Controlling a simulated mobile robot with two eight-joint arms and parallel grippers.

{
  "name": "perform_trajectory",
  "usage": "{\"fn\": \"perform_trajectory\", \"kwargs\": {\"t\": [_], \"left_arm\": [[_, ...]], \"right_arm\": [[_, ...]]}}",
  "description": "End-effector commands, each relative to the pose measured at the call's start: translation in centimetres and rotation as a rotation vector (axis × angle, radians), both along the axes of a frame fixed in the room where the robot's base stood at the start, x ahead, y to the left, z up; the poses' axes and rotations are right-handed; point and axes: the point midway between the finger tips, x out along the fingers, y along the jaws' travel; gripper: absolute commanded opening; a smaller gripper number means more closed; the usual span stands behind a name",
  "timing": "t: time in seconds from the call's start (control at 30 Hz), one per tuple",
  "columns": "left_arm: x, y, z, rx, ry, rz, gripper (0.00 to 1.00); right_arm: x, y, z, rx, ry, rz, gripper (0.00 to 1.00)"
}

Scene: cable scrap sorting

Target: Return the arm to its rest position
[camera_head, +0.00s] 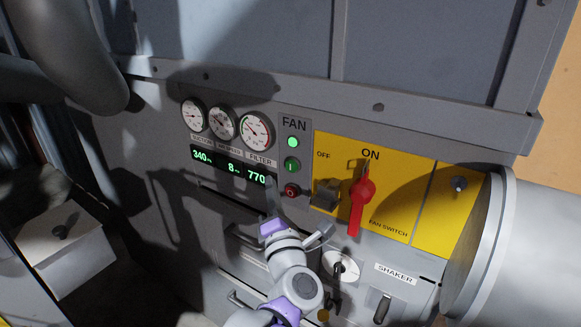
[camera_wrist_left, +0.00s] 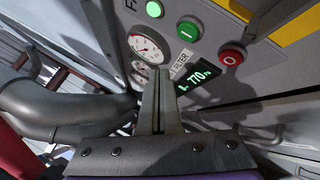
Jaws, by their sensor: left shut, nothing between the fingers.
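My left gripper (camera_head: 272,192) is in front of the grey fan control panel (camera_head: 160,140), just below the lit green display (camera_head: 235,168). Its arm (camera_head: 290,285) rises from the bottom of the head view. In the left wrist view, the gripper's fingers (camera_wrist_left: 158,85) are closed together with nothing between them. They point toward the gauge (camera_wrist_left: 148,48) and the display (camera_wrist_left: 198,78). I cannot tell whether the fingertips touch the panel. My right gripper is in neither view.
A red fan switch handle (camera_head: 362,200) sits on a yellow plate (camera_head: 425,190), below ON. A lit green lamp (camera_head: 293,142), green button (camera_head: 291,166) and red button (camera_head: 291,191) are close to the gripper. A large grey cylinder (camera_head: 535,250) juts out at right.

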Motion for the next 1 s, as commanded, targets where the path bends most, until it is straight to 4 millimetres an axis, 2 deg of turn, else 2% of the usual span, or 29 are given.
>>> {"fn": "perform_trajectory", "kwargs": {"t": [0.27, 0.37, 0.47, 0.57, 0.67, 0.7, 0.8, 0.9, 1.0], "left_arm": [[-0.1, 0.2, 0.0, 0.057, 0.007, -0.021, 0.0], [-0.6, 0.5, -0.4, 0.225, 0.033, -0.083, 0.0], [-1.9, 0.9, -2.2, 0.511, 0.089, -0.179, 0.0], [-4.3, 1.9, -6.2, 0.852, 0.181, -0.291, 0.0], [-7.6, 3.8, -11.7, 1.183, 0.304, -0.412, 0.0], [-9.1, 5.0, -14.1, 1.309, 0.362, -0.465, 0.0], [-13.3, 8.2, -19.6, 1.571, 0.509, -0.599, 0.0], [-17.5, 11.5, -24.1, 1.762, 0.65, -0.731, 0.0], [-21.1, 14.3, -27.2, 1.885, 0.77, -0.847, 0.0]], "right_arm": [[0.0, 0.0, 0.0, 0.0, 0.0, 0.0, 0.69], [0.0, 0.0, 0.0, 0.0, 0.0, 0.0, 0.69], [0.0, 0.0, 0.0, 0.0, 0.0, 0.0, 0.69], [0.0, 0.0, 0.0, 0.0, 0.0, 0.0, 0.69], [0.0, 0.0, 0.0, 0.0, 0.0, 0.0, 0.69], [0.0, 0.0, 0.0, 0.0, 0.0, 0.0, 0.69], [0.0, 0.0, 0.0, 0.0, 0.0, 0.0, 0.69], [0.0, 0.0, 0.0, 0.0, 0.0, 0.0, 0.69], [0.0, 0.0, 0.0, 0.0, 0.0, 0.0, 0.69]]}}
